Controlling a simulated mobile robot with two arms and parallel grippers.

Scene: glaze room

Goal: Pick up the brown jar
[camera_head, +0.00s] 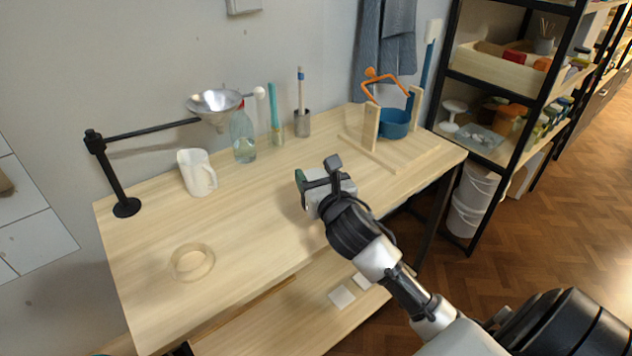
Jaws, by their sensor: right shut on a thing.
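My right gripper (318,181) is above the front right part of the wooden table (250,222). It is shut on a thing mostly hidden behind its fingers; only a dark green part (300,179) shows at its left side. I cannot tell what the whole thing is. I see no clear brown jar on the table. An orange-brown pot-like thing (507,118) stands on the shelf at the right, too small to tell if it is a jar. My left gripper is not in view.
A wooden frame with a blue pot (394,124) stands back right. The table's middle is clear.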

